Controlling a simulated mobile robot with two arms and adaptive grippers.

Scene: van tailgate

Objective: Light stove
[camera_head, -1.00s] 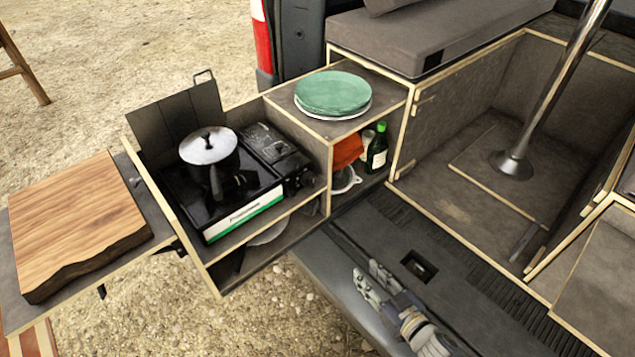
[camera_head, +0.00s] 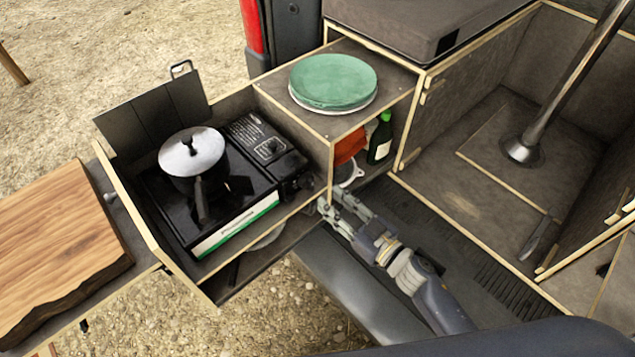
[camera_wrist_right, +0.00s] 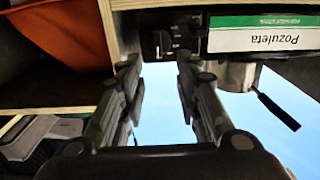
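The black camping stove (camera_head: 237,232), with a white and green label on its front, sits in the pulled-out wooden box, its lid raised behind it. A lidded pot (camera_head: 192,160) stands on it. The stove's control panel and knob (camera_head: 302,184) are at its right end. My right gripper (camera_head: 332,206) is just below and to the right of the knob, in front of the box, empty. The right wrist view, upside down, shows the knob (camera_wrist_right: 160,43) beyond the two parted fingers (camera_wrist_right: 160,85), with a gap to it. My left gripper is out of view.
The box's divider stands just right of the knob. Right of it, a shelf holds a green bottle (camera_head: 381,140) and an orange cloth (camera_head: 350,146), under green plates (camera_head: 333,80). A wooden cutting board (camera_head: 60,240) lies at left. The tailgate (camera_head: 365,300) runs below.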

